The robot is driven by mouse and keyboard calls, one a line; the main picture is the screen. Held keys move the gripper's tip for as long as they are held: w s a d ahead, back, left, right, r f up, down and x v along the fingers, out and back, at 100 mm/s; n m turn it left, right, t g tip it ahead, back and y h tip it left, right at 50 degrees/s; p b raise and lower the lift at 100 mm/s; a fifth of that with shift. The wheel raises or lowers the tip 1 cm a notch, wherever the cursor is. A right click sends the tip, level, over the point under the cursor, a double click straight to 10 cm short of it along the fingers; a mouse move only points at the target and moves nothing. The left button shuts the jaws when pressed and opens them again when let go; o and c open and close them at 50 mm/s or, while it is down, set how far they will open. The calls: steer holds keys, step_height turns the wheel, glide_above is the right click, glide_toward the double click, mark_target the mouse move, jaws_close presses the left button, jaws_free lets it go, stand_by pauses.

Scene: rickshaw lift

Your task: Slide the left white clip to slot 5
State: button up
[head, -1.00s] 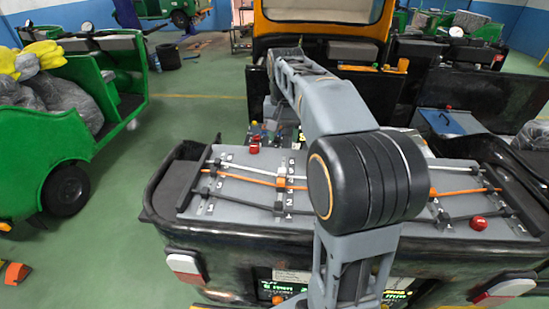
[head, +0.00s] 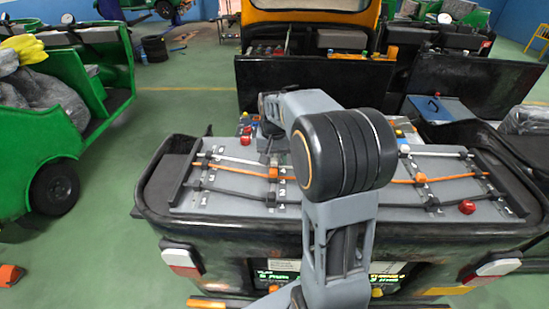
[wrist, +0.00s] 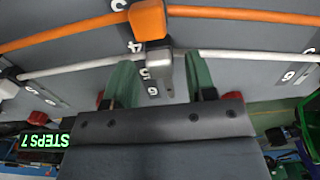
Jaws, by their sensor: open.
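The left white clip (wrist: 158,58) sits on the white cable (wrist: 240,55) in the wrist view, beside the printed 4 and 5 and close to the orange clip (wrist: 147,20). My gripper (wrist: 160,72) is open, with one green finger on each side of this clip and a gap to each. The printed 5 (wrist: 145,73) and 6 (wrist: 152,90) show between the fingers. In the head view my gripper (head: 268,148) is low over the left numbered strip, and the white clip there is mostly hidden behind it; the orange clip (head: 273,173) shows just nearer.
The right white clip (head: 403,150) sits on the right strip. Orange and black cables cross the grey panel (head: 235,203). A red knob (head: 246,140) is left of my gripper; another red knob (head: 467,207) is at the right. A display reads STEPS 7 (wrist: 38,141).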

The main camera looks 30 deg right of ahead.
steer(key=shift+f, duration=0.15)
jaws_close()
stand_by(0.4)
